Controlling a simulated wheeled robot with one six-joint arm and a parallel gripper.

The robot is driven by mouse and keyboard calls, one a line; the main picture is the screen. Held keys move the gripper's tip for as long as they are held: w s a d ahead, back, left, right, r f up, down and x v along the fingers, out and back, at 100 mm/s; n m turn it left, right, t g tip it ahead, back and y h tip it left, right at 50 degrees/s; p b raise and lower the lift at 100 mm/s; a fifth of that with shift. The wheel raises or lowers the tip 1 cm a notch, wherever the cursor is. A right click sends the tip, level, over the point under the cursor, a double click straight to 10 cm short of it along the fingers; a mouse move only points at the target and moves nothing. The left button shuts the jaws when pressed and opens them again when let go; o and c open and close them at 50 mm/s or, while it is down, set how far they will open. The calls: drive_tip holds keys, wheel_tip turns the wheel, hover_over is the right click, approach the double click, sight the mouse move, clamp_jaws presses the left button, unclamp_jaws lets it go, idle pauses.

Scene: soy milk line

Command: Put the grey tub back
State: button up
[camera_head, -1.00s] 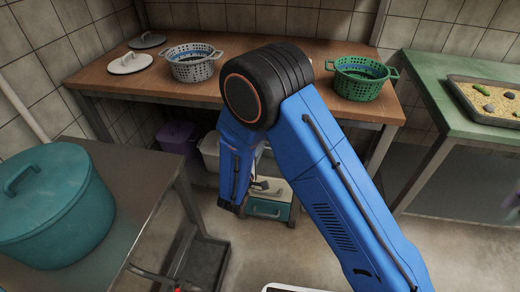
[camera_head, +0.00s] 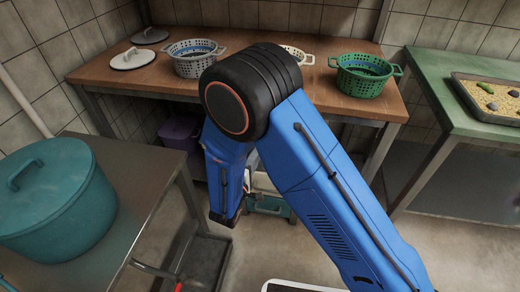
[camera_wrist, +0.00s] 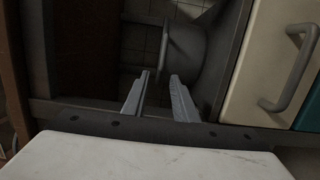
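In the wrist view a dark grey round vessel (camera_wrist: 187,50), which looks like the grey tub, appears just beyond my fingers in a dark space under the bench. In the head view my arm covers that part of the shelf, and I cannot make out the tub or my fingers there.
A drawer unit (camera_wrist: 262,60) with a bar handle stands close at the right of my fingers. A pale panel (camera_wrist: 140,160) fills the wrist view's bottom. A purple tub (camera_head: 181,133) sits under the wooden bench (camera_head: 130,83). A teal pot (camera_head: 55,205) stands at left.

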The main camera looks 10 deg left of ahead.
drive_tip(key=shift+s+a, duration=0.25)
drive_tip(key=shift+s, duration=1.1)
drive_tip(key=shift+s+a, duration=0.25)
drive_tip(key=shift+s, duration=1.05)
